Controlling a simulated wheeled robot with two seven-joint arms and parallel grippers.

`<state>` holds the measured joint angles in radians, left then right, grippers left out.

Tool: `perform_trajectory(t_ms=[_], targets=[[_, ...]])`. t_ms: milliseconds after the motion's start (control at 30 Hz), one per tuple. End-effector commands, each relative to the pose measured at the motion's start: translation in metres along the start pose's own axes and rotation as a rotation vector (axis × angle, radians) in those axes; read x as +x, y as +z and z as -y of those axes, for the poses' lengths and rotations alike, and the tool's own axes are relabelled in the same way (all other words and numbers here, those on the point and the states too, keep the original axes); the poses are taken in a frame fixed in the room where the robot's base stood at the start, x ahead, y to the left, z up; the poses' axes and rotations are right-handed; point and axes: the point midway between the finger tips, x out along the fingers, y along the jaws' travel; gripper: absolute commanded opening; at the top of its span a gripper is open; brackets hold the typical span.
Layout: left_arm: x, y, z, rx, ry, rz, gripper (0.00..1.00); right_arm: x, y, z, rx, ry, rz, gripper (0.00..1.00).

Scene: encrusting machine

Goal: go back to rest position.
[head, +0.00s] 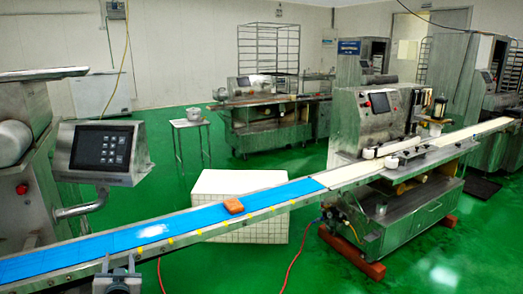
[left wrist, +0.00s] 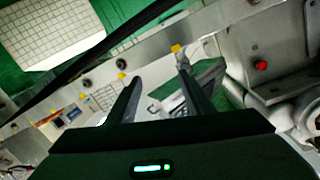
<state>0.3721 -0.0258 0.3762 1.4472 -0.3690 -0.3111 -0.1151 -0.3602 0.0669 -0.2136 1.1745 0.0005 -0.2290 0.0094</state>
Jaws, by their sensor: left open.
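My left gripper (head: 118,266) is low in the head view, in front of the near edge of the conveyor. Its two fingers stand apart with nothing between them; they also show apart in the left wrist view (left wrist: 159,78). My right gripper is in neither view. A long conveyor with a blue belt (head: 190,219) runs from lower left to the middle. An orange block (head: 234,206) lies on the belt, well to the right of my left gripper and apart from it.
A control panel (head: 101,148) on a steel machine stands at left. A white tiled box (head: 270,229) stands behind and below the conveyor. A steel machine (head: 385,130) sits at right. A red hose (head: 297,245) lies on the green floor, which is open at lower right.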

Motion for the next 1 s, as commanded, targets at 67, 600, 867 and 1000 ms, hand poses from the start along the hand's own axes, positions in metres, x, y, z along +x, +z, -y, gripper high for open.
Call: perform_trajectory(t_ms=[67, 600, 867, 1000], targets=[[-0.007, 0.019, -0.014, 0.008, 0.029, 0.019, 0.47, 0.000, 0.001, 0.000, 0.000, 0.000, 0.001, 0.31], [-0.147, 0.238, -0.146, 0.053, 0.346, 0.274, 0.47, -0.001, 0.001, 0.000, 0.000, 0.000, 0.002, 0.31], [-0.262, 0.348, -0.189, 0.058, 0.496, 0.438, 0.47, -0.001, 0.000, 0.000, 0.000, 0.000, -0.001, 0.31], [-0.333, 0.401, -0.203, 0.056, 0.568, 0.531, 0.47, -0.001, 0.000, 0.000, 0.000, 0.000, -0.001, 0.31]])
